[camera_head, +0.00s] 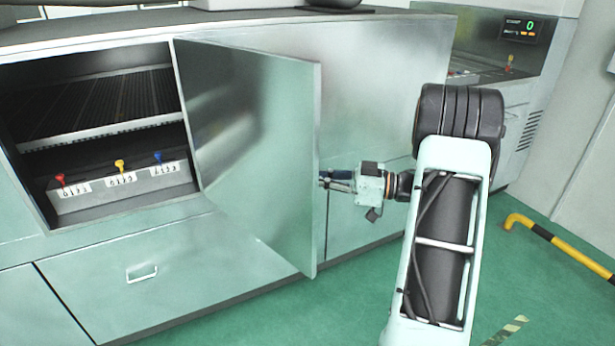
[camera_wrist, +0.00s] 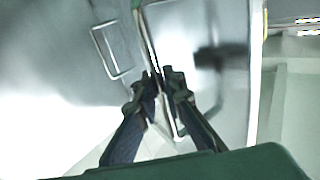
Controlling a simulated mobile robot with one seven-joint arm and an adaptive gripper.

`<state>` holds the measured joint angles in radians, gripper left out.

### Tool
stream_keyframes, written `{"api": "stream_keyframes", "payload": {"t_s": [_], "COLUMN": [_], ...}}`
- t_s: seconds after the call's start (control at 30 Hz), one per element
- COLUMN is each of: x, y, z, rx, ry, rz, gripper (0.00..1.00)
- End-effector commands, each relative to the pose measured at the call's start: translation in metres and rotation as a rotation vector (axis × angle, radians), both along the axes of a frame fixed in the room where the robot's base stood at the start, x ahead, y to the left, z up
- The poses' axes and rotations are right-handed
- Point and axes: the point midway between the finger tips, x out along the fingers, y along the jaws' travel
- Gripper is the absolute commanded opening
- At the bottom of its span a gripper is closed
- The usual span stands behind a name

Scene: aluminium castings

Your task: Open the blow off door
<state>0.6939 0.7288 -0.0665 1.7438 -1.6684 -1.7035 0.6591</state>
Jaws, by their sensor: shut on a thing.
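The blow off door (camera_head: 250,150) is a flat, shiny metal panel standing swung out from the cabinet, with its attached side at the right of the opening. The opening (camera_head: 90,100) is uncovered on the left. My gripper (camera_head: 322,181) is at the door's free right edge, about mid-height, with its fingertips partly hidden by the door. In the wrist view, both fingers (camera_wrist: 161,76) are close together on a thin metal part of the door. I cannot tell whether this is a handle or the edge.
Inside the opening are a ribbed rack (camera_head: 100,105) and a box with red, yellow and blue levers (camera_head: 120,185). A drawer front with a handle (camera_head: 141,272) lies below. A yellow-black rail (camera_head: 560,245) stands at right. Green floor (camera_head: 290,315) is clear in front.

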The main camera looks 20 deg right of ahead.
Motion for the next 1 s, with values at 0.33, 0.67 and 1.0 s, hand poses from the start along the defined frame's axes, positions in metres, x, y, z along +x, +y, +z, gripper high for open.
{"api": "stream_keyframes", "payload": {"t_s": [0.33, 0.67, 1.0], "x": [0.0, -0.002, -0.037], "y": [0.0, -0.005, -0.059], "z": [0.001, 0.0, 0.0], "rx": [0.001, -0.001, -0.001], "ry": [-0.002, -0.001, -0.001], "rz": [0.0, -0.002, -0.005], "gripper": [0.26, 0.26, 0.26]}}
